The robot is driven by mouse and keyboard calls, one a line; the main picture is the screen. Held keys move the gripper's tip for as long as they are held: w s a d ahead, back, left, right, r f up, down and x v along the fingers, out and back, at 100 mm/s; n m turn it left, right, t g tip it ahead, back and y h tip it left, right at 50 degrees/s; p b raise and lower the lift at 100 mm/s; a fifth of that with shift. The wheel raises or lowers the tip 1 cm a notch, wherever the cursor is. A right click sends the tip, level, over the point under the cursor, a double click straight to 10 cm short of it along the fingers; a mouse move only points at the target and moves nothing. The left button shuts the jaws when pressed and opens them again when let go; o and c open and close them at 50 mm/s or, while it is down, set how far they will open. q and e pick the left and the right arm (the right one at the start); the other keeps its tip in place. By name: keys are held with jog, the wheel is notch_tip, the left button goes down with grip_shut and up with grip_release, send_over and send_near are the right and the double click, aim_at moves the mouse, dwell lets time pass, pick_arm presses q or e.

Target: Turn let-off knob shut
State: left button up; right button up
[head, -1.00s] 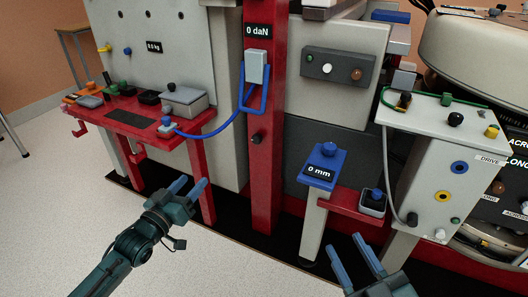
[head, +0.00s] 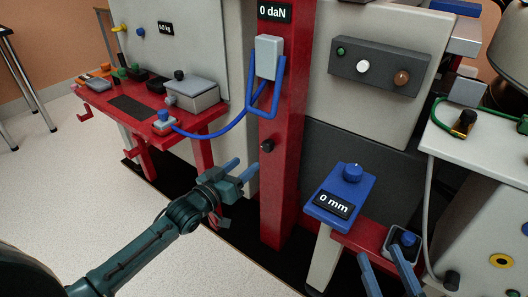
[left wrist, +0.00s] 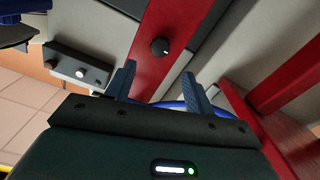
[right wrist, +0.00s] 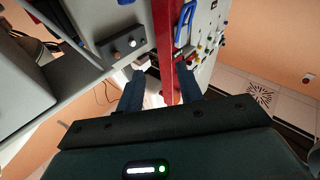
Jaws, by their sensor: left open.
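A small black knob (head: 267,145), which I take as the let-off knob, sits on the front of the red post (head: 285,190). No label shows on it. In the left wrist view the knob (left wrist: 159,46) lies ahead of and between my left fingertips, with a pale mark on its face. My left gripper (head: 240,170) is open and empty, just left of and below the knob, apart from it.
A blue cable and bracket (head: 264,95) hang on the post above the knob. A blue "0 mm" box (head: 341,196) stands right of the post. A red bench (head: 122,122) with a grey box (head: 192,96) is at the left. Pale floor (head: 70,200) is open at front left.

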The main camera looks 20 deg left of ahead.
aim_at(265, 148)
pick_arm(q)
jog(key=b+x, duration=0.2)
jog(key=x, duration=0.6)
jog(key=shift+f+b, duration=0.15)
jog(key=shift+b, duration=0.25)
jog(key=shift+w+d, duration=0.2)
jog(key=shift+w, duration=0.45)
pick_arm(e)
jog(key=shift+w+a+r+t+y, duration=0.15)
jog(key=shift+w+r+t+y, duration=0.1)
jog(key=shift+r+t+y, duration=0.25)
pick_arm(q)
jog(key=c, duration=1)
jog(key=shift+o, duration=0.2)
pick_arm(e)
jog(key=shift+f, duration=0.1)
